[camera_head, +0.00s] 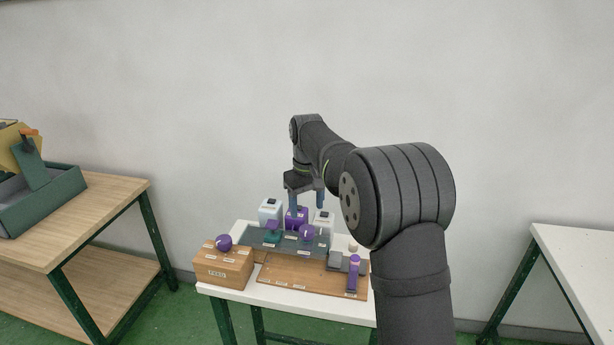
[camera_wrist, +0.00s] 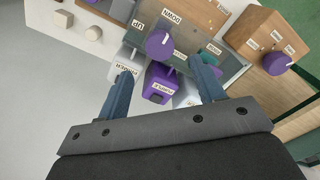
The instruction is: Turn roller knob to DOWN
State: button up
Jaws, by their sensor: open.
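A round purple knob (camera_wrist: 157,44) sits on a grey panel (camera_wrist: 185,38), with an UP label (camera_wrist: 138,24) and a DOWN label (camera_wrist: 171,17) beside it. A light pointer mark shows on the knob, but I cannot tell for certain which label it faces. The knob also shows in the head view (camera_head: 306,233) on the table. My gripper (camera_wrist: 160,68) is open and empty. Its two blue fingers are spread and apart from the knob; in the head view my gripper (camera_head: 307,205) hangs above the back of the panel.
A purple container (camera_wrist: 159,84) and a white container (camera_wrist: 126,62) stand by the fingers. A wooden box (camera_head: 222,266) with another purple knob (camera_head: 224,242) is at the left. A purple-topped lever (camera_head: 354,270) stands at the right. A teal piece (camera_head: 271,238) sits on the panel.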

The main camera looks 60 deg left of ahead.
aim_at(307, 229)
notch_tip(307, 229, up, 10)
dwell(0.3)
jog(key=shift+f, duration=0.15)
dwell(0.3)
notch_tip(307, 229, down, 17)
jog(key=shift+f, duration=0.15)
dwell(0.4)
